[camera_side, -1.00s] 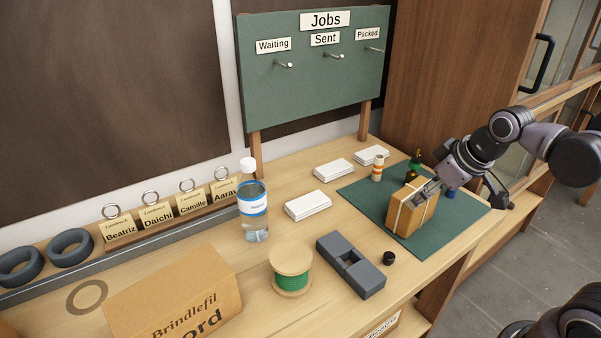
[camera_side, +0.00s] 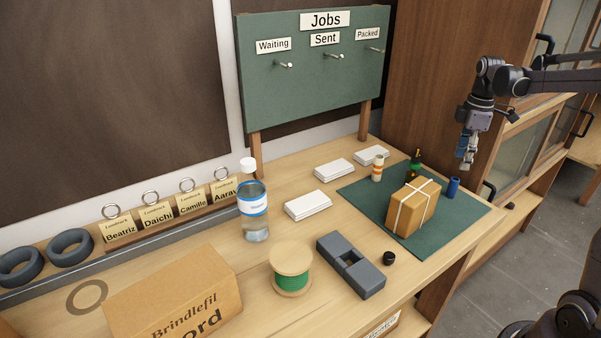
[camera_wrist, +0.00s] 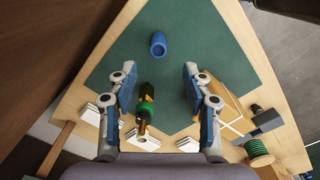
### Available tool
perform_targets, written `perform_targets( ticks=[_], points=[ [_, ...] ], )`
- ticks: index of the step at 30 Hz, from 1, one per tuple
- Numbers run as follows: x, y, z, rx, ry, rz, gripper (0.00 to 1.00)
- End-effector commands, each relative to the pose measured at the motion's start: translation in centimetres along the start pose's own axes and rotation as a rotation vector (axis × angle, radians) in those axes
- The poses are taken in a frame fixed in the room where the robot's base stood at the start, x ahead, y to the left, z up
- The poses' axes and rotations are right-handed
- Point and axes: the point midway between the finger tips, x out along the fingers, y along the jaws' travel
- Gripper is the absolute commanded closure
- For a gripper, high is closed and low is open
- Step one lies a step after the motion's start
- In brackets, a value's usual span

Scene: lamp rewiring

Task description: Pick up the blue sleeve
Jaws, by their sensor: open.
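The blue sleeve (camera_side: 453,186) stands upright on the green mat (camera_side: 465,212), behind and to the right of the tied box. In the wrist view the blue sleeve (camera_wrist: 158,44) shows near the top centre, with its open end visible. My gripper (camera_side: 464,165) is open and empty, pointing down above the mat, with its tips a little above the sleeve and close to its right in the side view. In the wrist view my gripper's fingers (camera_wrist: 158,85) are spread apart, and the sleeve lies beyond their tips, between their lines.
A tied cardboard box (camera_side: 414,208) stands on the mat just left of the sleeve. The mat's right part is clear. A wooden cabinet stands behind.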

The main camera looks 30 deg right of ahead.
Motion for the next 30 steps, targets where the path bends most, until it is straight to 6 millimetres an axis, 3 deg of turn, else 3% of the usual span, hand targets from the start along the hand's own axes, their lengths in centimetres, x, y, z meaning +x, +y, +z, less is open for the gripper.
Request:
perform_targets(
  ticks=[9,17,30],
  points=[
    [4.0,0.1,0.1,-0.004,0.0,-0.002,0.5],
    [5.8,0.1,0.0,-0.003,0.0,-0.002,0.5],
    [10.6,0.2,0.0,-0.003,0.0,0.0,0.5]
  ],
)
